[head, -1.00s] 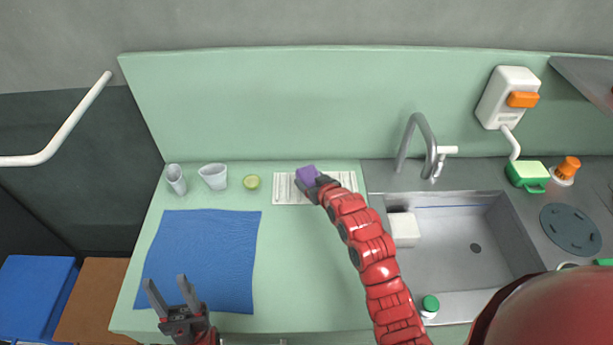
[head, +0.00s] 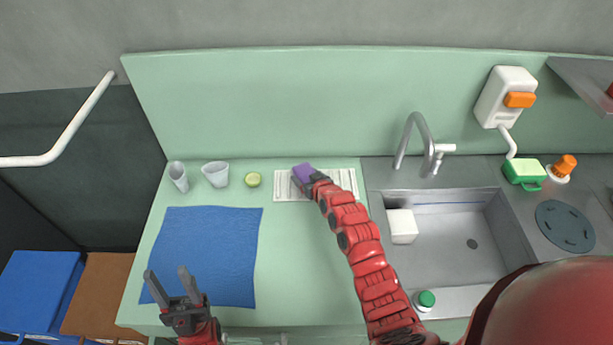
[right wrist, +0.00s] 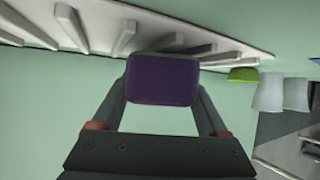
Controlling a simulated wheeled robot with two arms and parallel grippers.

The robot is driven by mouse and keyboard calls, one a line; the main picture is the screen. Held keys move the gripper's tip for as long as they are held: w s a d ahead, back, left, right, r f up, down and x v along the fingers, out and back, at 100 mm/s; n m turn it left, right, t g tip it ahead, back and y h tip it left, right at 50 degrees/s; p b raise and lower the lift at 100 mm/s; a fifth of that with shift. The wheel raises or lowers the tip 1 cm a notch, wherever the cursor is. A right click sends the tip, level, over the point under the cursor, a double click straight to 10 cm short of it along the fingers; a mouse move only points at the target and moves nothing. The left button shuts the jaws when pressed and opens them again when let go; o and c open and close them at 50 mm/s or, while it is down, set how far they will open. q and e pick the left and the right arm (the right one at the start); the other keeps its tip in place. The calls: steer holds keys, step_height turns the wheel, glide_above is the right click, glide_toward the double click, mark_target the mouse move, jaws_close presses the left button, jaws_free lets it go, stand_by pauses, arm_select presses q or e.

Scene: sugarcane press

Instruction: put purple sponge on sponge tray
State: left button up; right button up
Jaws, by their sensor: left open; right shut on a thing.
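The purple sponge (head: 303,172) is gripped by my right gripper (head: 311,181) over the left part of the white ribbed sponge tray (head: 342,182), at the back of the green counter. In the right wrist view the sponge (right wrist: 163,80) sits between both fingers of the right gripper (right wrist: 163,90), with the ribs of the tray (right wrist: 200,40) behind it. I cannot tell whether the sponge touches the tray. My left gripper (head: 172,286) is open and empty over the front edge of the blue cloth.
A lime half (head: 253,179) and two cups (head: 215,174) (head: 178,176) stand left of the tray. The blue cloth (head: 208,250) lies at the left. The sink (head: 455,240) with its faucet (head: 418,140) is at the right. The counter's middle is clear.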

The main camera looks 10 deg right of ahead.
steer(key=shift+f, duration=0.2)
steer(key=o, duration=1.4)
steer(key=shift+c, duration=0.2)
steer(key=shift+r, duration=0.15)
steer(key=shift+r, duration=0.15)
steer(key=shift+s+d, duration=0.1)
steer(key=shift+s, duration=0.2)
steer(key=b+v, duration=0.2)
steer(key=v, duration=0.9)
steer(key=shift+s+r, duration=0.15)
steer(key=shift+r, duration=0.05)
